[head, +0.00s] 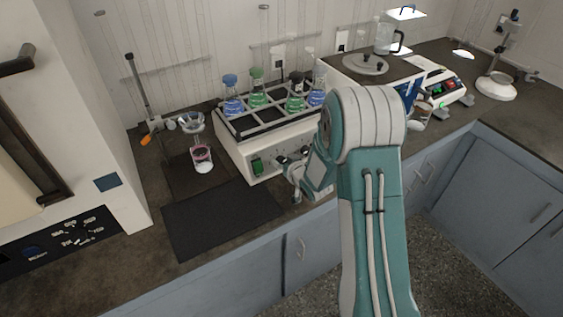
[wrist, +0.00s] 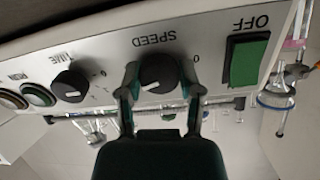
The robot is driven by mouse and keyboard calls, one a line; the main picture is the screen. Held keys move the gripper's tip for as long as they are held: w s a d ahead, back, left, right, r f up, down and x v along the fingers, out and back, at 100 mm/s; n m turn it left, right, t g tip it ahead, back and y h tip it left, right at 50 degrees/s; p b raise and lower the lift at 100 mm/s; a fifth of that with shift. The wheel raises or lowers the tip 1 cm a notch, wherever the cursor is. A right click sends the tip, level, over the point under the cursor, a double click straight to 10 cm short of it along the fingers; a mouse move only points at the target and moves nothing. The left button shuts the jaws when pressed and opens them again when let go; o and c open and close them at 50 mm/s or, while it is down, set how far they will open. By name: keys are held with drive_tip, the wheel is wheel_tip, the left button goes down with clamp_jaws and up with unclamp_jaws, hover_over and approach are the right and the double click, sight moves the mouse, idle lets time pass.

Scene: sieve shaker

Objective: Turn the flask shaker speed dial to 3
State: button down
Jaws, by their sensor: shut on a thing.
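The flask shaker (head: 243,150) is a white box on the bench with a rack of flasks on top. Its front panel fills the upper part of the wrist view, upside down. The black SPEED dial (wrist: 159,72) sits between my two fingers, with a white pointer mark on its face. My gripper (wrist: 161,92) is shut on this dial, one finger on each side. In the head view my gripper (head: 288,165) is at the shaker's front panel, and the dial is hidden. I cannot read the number the pointer is at.
A green OFF switch (wrist: 246,59) is right of the dial in the wrist view, and a black TIME dial (wrist: 70,86) is left. Flasks with blue and green liquid stand in the rack (head: 232,128). A dark mat (head: 220,222) lies in front on the bench.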

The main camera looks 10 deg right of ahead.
drive_tip(key=shift+w+n, duration=0.1)
drive_tip(key=shift+n, duration=2.6)
drive_tip(key=shift+c, duration=1.3)
unclamp_jaws()
drive_tip(key=shift+w+a+f, duration=0.1)
drive_tip(key=v, duration=1.2)
drive_tip(key=shift+f, duration=0.1)
